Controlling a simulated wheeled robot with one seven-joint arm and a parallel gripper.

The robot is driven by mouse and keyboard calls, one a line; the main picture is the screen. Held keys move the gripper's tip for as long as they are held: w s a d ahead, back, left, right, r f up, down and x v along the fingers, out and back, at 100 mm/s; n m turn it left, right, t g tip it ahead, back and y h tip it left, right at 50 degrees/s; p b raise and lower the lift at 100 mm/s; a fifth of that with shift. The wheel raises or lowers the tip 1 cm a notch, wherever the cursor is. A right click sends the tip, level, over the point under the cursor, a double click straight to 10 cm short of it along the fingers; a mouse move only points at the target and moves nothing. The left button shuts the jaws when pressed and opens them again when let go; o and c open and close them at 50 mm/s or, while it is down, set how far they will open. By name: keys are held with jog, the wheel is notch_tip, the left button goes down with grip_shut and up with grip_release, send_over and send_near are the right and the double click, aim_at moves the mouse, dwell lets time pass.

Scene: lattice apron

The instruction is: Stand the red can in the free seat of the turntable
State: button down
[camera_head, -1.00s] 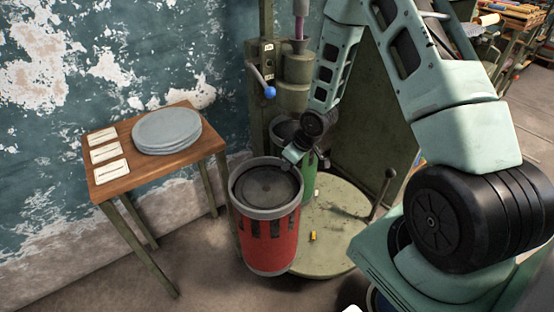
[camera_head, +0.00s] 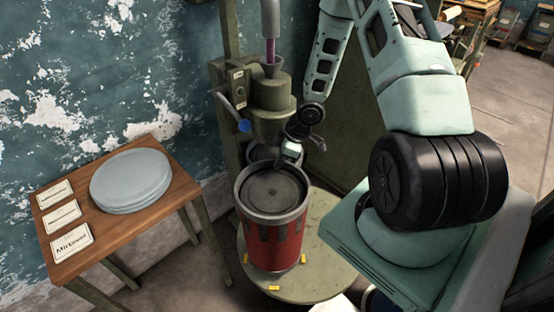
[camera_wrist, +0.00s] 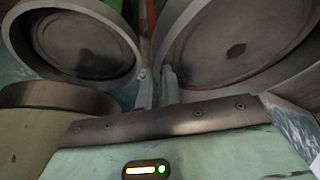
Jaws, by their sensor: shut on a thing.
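The red can (camera_head: 274,244), with a grey rim and dark recessed lid, is upright over the front of the green turntable (camera_head: 325,268). Small yellow blocks (camera_head: 273,288) show on the turntable around its base. I cannot tell whether its base touches the plate. My gripper (camera_head: 290,157) is shut on the can's far rim. In the wrist view my gripper's fingers (camera_wrist: 157,90) sit between two round tops; the right one, with red at its edge, is the red can (camera_wrist: 235,50). Another can (camera_head: 262,151) stands behind, mostly hidden; its top (camera_wrist: 80,45) is at left in the wrist view.
A press column (camera_head: 272,95) with a blue-knobbed lever (camera_head: 244,126) rises behind the turntable. At left a wooden table (camera_head: 120,231) carries stacked grey discs (camera_head: 130,180) and white cards (camera_head: 70,243). Bare turntable shows right of the can.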

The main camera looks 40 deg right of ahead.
aim_at(279, 172)
jog(key=shift+f+b, duration=2.65)
jog(key=shift+b, duration=0.35)
jog(key=shift+s+a+r+p, duration=0.15)
jog(key=shift+a+p, duration=0.05)
jog(key=shift+p, duration=0.25)
jog(key=shift+d+f, duration=0.25)
jog(key=shift+f, duration=0.2)
jog(key=shift+a+f+b, duration=0.1)
jog(key=shift+f+b, duration=0.55)
jog(key=shift+f, duration=0.65)
dwell(0.5)
jog(key=c, duration=1.5)
grip_release()
